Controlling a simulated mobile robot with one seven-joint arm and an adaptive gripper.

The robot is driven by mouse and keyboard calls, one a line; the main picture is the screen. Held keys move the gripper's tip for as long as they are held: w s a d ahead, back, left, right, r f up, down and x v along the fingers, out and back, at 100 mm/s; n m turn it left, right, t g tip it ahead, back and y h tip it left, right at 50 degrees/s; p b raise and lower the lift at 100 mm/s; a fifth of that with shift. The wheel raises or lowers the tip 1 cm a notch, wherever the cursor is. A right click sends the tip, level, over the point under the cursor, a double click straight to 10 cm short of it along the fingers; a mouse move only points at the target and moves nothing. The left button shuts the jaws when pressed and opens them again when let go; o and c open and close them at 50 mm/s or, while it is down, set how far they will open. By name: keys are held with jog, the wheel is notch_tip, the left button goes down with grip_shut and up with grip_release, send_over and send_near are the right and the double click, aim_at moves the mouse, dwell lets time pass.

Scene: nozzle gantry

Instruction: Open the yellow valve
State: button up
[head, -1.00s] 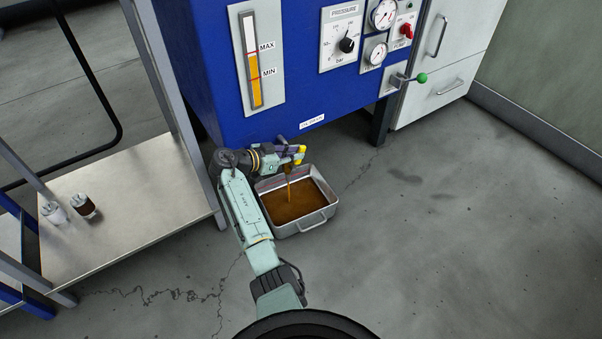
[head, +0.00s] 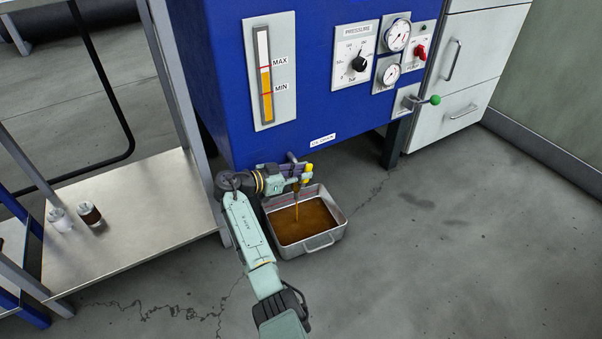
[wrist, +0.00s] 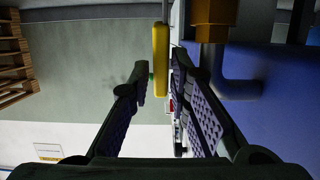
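The yellow valve's handle (head: 308,172) is at the drain outlet below the blue cabinet. In the wrist view the yellow handle (wrist: 160,60) shows as an upright bar between the fingertips, with narrow gaps to either side. My gripper (wrist: 160,75) is open around or just short of it; depth is hard to tell. In the head view my gripper (head: 297,175) is beside the valve and partly hides it. The brass valve body (wrist: 213,20) and a bent pipe (wrist: 232,82) are to the right. A brown stream (head: 297,211) runs down from the outlet.
A metal tray (head: 330,236) holding brown liquid stands on the floor under the outlet. The blue cabinet (head: 320,100) carries a level gauge (head: 266,80) reading between MIN and MAX. A metal bench (head: 150,210) stands left. Floor to the right is clear.

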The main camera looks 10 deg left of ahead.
jog(key=shift+o, duration=1.3)
jog(key=shift+a, duration=0.1)
jog(key=v, duration=0.8)
jog(key=shift+c, duration=0.2)
